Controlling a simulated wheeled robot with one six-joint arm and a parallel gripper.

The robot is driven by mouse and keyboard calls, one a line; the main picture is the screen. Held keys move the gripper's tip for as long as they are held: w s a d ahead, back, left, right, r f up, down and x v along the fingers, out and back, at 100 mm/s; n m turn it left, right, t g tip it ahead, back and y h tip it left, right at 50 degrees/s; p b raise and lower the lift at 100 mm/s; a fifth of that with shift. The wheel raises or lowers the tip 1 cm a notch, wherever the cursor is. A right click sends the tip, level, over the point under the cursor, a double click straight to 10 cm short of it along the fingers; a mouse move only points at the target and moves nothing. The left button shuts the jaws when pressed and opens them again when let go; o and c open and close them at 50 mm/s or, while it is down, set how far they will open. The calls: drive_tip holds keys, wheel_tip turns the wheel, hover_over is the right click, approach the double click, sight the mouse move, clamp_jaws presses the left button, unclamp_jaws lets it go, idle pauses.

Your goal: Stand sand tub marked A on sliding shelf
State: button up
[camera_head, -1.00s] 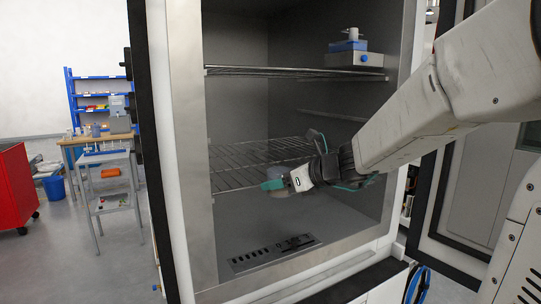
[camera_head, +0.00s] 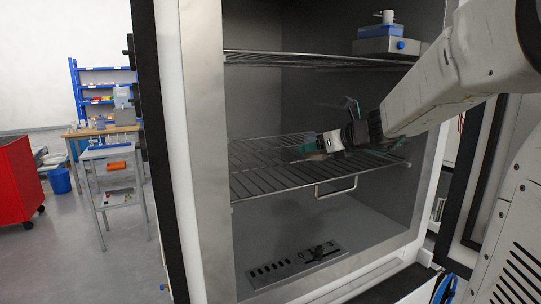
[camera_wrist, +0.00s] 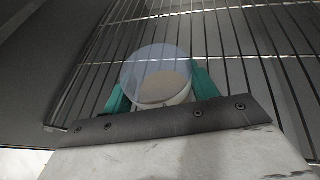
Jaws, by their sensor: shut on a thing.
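The sand tub (camera_wrist: 163,88) is a round, clear-walled tub with pale contents, held between my gripper's teal fingers in the wrist view. No letter A is readable on it. My gripper (camera_head: 309,148) is shut on the tub, inside the chamber and over the sliding shelf (camera_head: 262,180). The tub itself is mostly hidden in the head view. The shelf is a wire rack with a handle (camera_head: 337,188) at its front edge; its bars (camera_wrist: 235,35) run around the tub in the wrist view. I cannot tell whether the tub touches the bars.
An upper wire shelf (camera_head: 290,58) holds a grey and blue device (camera_head: 386,42) at its right. The chamber's steel side wall frame (camera_head: 207,150) stands left of the shelf. A vented panel (camera_head: 296,262) lies on the chamber floor. The shelf's left part is bare.

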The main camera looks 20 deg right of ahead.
sight(319, 167)
drive_tip(key=w+d, duration=0.2)
drive_tip(key=d, duration=0.1)
drive_tip(key=shift+w+d+f, duration=0.1)
drive_tip(key=shift+w+f, duration=0.05)
drive_tip(key=shift+w, duration=0.05)
drive_tip(key=shift+f, duration=1.75)
drive_tip(key=o, duration=1.1)
drive_tip(key=shift+f, duration=0.15)
drive_tip(key=shift+c, duration=0.2)
